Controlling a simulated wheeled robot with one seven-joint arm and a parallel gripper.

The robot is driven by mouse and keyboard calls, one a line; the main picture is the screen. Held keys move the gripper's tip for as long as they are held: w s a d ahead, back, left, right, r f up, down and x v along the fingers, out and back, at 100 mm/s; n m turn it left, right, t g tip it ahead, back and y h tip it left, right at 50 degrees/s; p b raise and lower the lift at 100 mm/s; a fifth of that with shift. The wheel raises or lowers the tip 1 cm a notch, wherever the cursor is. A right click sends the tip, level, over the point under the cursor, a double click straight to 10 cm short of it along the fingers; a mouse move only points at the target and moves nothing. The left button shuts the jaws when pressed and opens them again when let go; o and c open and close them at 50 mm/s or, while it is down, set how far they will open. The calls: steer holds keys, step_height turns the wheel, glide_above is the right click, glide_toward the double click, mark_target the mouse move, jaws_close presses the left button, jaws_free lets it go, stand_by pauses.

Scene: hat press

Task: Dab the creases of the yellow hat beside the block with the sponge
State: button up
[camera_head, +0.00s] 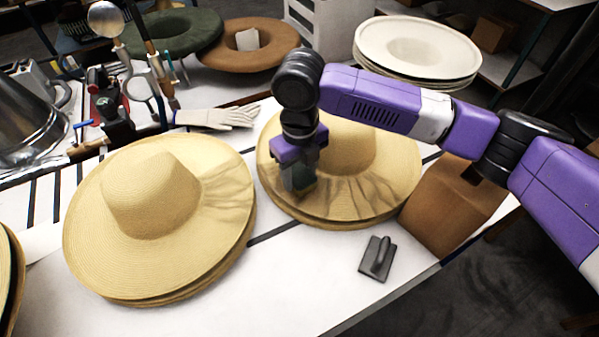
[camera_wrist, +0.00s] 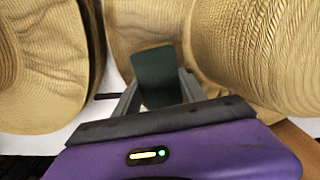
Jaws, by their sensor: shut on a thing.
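The yellow hat beside the block (camera_head: 375,185) lies brim-down in the middle of the table, with creases fanning over the front and right of its brim. The brown block (camera_head: 455,205) stands just right of it. My gripper (camera_head: 300,178) points down over the left front of that brim, left of most visible creases. In the wrist view my gripper (camera_wrist: 160,98) is shut on a dark green sponge (camera_wrist: 155,68). The sponge's lower end is at or just above the brim; I cannot tell whether it touches. My arm hides part of the crown.
Another yellow hat (camera_head: 150,190) with creases on its right brim lies left. A grey handled tool (camera_head: 377,259) lies in front of the block. A glove (camera_head: 220,116), green hat (camera_head: 178,34), brown hat (camera_head: 225,55) and white hats (camera_head: 400,35) lie behind. The front table middle is clear.

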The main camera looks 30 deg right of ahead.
steer(key=shift+f+b, duration=0.3)
steer(key=shift+f, duration=0.3)
stand_by(1.4)
step_height(320, 180, up, 14)
steer(key=p, duration=1)
stand_by(0.5)
stand_by(0.6)
